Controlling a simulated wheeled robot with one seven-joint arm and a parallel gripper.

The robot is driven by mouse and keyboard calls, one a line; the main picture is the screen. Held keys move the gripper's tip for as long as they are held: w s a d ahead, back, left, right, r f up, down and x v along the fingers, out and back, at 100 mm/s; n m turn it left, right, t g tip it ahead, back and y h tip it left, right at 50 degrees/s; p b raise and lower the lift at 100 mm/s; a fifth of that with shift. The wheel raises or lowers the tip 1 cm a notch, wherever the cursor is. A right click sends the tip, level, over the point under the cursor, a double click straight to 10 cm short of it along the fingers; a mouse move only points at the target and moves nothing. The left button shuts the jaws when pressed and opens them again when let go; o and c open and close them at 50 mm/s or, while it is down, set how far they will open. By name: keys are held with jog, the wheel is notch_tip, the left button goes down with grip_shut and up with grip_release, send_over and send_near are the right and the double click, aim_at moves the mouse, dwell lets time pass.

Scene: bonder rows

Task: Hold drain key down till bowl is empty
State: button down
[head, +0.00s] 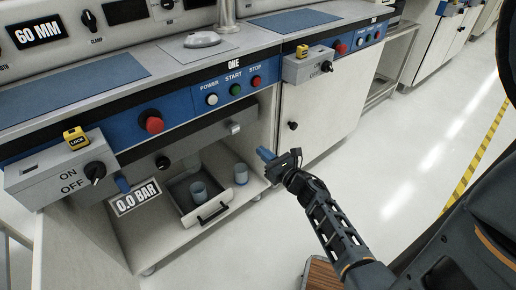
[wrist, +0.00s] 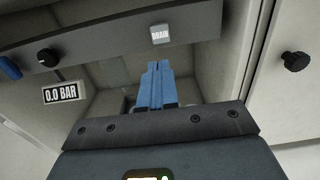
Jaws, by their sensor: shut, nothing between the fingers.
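The drain key is a small pale block marked DRAIN (wrist: 160,34) under the machine's front edge in the wrist view. It shows as a small grey block (head: 235,128) in the head view. My gripper (head: 266,155) has blue fingers and is shut and empty. It is right of and below the key in the head view, apart from it. In the wrist view the closed fingertips (wrist: 158,64) appear just below the key. I cannot clearly make out the bowl or its level.
A pressure sign (head: 136,197) reads 0.0 BAR. A white cabinet (head: 318,118) stands right. Open floor lies in front.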

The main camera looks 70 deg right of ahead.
aim_at(236, 130)
jog(key=x, duration=1.2)
jog(key=shift+w, duration=0.15)
jog(key=shift+b, duration=0.3)
